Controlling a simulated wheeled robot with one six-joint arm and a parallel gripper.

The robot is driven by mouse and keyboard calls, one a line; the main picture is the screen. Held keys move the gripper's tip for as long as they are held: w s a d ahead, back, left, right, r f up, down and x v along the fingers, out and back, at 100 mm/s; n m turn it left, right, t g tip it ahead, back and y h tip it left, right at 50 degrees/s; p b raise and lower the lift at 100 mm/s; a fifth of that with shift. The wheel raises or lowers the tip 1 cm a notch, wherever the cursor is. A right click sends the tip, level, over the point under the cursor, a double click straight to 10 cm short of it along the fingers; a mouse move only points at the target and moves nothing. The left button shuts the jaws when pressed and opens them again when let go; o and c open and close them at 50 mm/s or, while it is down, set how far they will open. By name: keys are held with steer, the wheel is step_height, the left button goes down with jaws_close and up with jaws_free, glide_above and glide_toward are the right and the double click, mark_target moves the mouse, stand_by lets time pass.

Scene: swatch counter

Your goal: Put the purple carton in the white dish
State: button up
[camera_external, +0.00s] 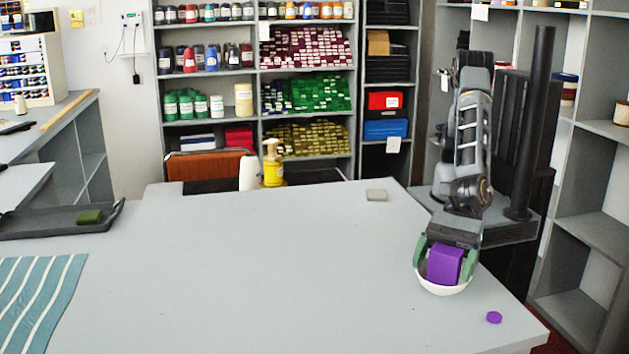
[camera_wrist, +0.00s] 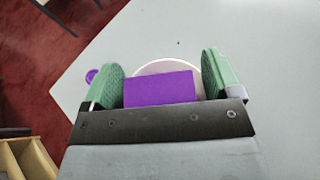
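The purple carton (camera_external: 444,265) sits tilted within the rim of the white dish (camera_external: 443,290), near the right end of the counter. My gripper (camera_external: 444,262) points down over the dish with its green fingers on either side of the carton. In the wrist view, the carton (camera_wrist: 160,90) lies between the fingers (camera_wrist: 163,82), close to the left one, with a narrow gap at the right one. The gripper looks slightly open around it. The dish's far rim (camera_wrist: 165,62) shows behind the carton; the carton's underside is hidden.
A small purple disc (camera_external: 494,317) lies right of the dish near the counter edge. A grey block (camera_external: 376,195) lies farther back. A dark tray (camera_external: 50,232) with a green block (camera_external: 89,216) and a striped cloth (camera_external: 38,300) are at the left. The counter's middle is clear.

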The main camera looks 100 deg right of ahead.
steer(key=shift+r, duration=0.1)
steer(key=shift+r+p, duration=0.25)
steer(key=shift+p, duration=0.15)
steer(key=b+v, duration=0.2)
steer(key=v, duration=1)
steer(key=shift+f, duration=0.25)
steer(key=w+d+r+m+t+h, duration=0.2)
steer(key=w+d+m+h, duration=0.25)
steer(key=d+m, duration=0.35)
steer(key=w+d+r+m+t+h, duration=0.1)
steer(key=w+d+r+m+h, duration=0.15)
steer(key=w+d+m, duration=0.5)
steer(key=d+m+g+h, duration=0.2)
steer(key=d+m+h, duration=0.2)
steer(key=d+m, duration=0.75)
steer(key=s+d+f+m+g, duration=0.1)
steer(key=s+d+m+g, duration=0.2)
steer(key=s+d+m, duration=0.3)
steer(key=s+d+f+m+g+y, duration=0.1)
steer(key=s+d+f+m+g, duration=0.1)
steer(key=s+d+m, duration=0.5)
steer(key=shift+s+d+f+m+g+y, duration=0.35)
steer(key=shift+d+m+g, duration=0.35)
steer(key=shift+d+m, duration=1.5)
